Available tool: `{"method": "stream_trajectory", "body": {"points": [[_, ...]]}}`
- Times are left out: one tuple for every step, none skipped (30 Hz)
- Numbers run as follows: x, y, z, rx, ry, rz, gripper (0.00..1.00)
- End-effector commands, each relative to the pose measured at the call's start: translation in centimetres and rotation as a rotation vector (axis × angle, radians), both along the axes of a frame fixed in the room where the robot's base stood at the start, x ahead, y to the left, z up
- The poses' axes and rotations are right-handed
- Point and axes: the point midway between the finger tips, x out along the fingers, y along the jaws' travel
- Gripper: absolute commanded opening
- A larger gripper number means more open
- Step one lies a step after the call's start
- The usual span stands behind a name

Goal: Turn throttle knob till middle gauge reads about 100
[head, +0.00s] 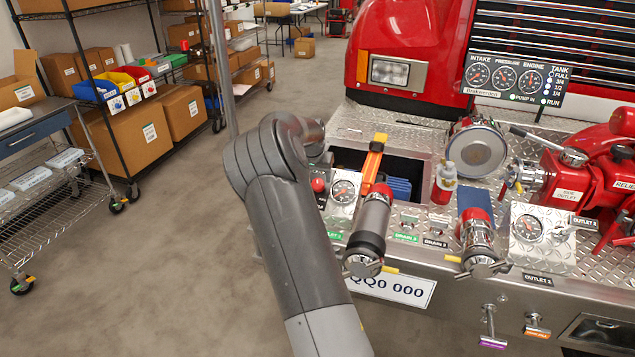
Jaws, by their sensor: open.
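The gauge panel (515,103) stands upright at the upper right in the head view. No knob is labelled throttle legibly. A small red knob (318,186) stands beside the left outlet gauge (343,192), close to my arm; I cannot tell whether it is the throttle knob. My arm rises from the bottom and bends away near that knob. My gripper is hidden, so its place relative to any knob does not show.
The metal bumper deck carries a dark open well (408,168), capped outlets (370,232) and red valve bodies (585,180) at right. Wire shelves with boxes (138,135) and a cart (55,175) stand at left. Grey floor (180,265) is clear between them.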

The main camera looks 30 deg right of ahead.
Motion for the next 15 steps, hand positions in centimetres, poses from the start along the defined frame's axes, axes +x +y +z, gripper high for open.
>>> {"method": "stream_trajectory", "body": {"points": [[0.2, -0.3, -1.0, -0.001, 0.003, -0.001, 0.61], [0.4, -0.4, -1.4, -0.001, 0.002, 0.0, 0.61], [0.6, -0.5, -2.0, -0.001, 0.002, 0.0, 0.61], [0.7, -0.6, -2.3, -0.001, 0.002, 0.0, 0.61], [0.8, -0.7, -2.7, 0.0, 0.002, 0.001, 0.61], [1.0, -0.8, -3.0, -0.001, 0.001, 0.001, 0.61], [1.0, -0.9, -3.2, -0.001, 0.001, 0.001, 0.61], [1.1, -0.9, -3.5, -0.001, 0.001, 0.001, 0.61], [1.2, -1.0, -3.7, -0.001, 0.001, 0.0, 0.61], [1.2, -1.0, -3.8, 0.0, 0.0, 0.0, 0.61], [1.3, -1.1, -3.9, 0.0, 0.0, 0.0, 0.61], [1.3, -1.1, -4.0, -0.001, -0.001, 0.0, 0.61], [1.3, -1.1, -4.0, -0.001, -0.001, 0.0, 0.61], [1.3, -1.1, -4.1, -0.001, -0.001, 0.0, 0.61], [1.3, -1.1, -4.1, -0.001, -0.001, 0.0, 0.61]]}}
